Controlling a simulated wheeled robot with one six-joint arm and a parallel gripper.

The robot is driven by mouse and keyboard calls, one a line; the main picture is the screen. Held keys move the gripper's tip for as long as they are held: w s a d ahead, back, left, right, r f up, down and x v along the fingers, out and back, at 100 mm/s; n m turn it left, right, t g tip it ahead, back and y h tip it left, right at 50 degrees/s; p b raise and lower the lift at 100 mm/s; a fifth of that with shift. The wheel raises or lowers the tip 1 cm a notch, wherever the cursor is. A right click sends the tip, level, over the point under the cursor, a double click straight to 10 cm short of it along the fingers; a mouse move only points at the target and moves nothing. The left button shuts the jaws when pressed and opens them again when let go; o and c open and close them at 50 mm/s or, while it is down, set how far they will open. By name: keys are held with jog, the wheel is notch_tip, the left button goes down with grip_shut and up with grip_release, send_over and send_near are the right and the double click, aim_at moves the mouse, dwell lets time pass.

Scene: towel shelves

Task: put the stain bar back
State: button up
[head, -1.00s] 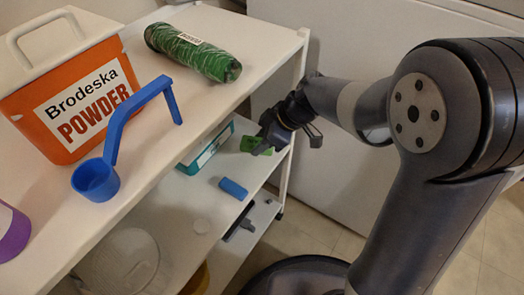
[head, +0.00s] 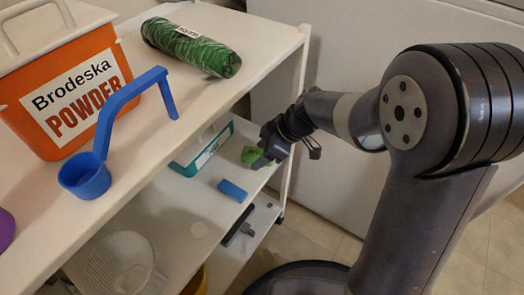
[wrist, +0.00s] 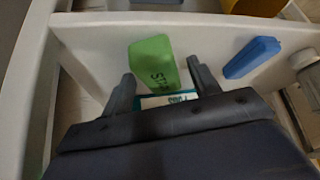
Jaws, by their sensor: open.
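In the wrist view the bar (wrist: 152,62) sits between and just ahead of my two fingertips. My gripper (wrist: 160,74) is open, with a finger on either side of the bar and nothing held. In the head view my gripper (head: 285,152) is right beside the bar and partly covers it. A teal and white box (head: 204,150) stands left of the bar; a teal-edged white label (wrist: 168,99) shows below the bar in the wrist view.
A blue block (head: 232,190) lies nearby on the same shelf. The top shelf above holds an orange powder tub (head: 70,95), a blue scoop (head: 85,176) and a green wrapped roll (head: 192,46).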

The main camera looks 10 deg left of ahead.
jog(key=shift+r, duration=0.15)
jog(key=shift+d+r+p, duration=0.1)
jog(key=shift+r+p, duration=0.2)
jog(key=shift+p, duration=0.1)
jog(key=p+v, duration=0.3)
jog(key=v, duration=0.8)
jog(key=shift+d, duration=0.15)
jog(key=shift+r, duration=0.15)
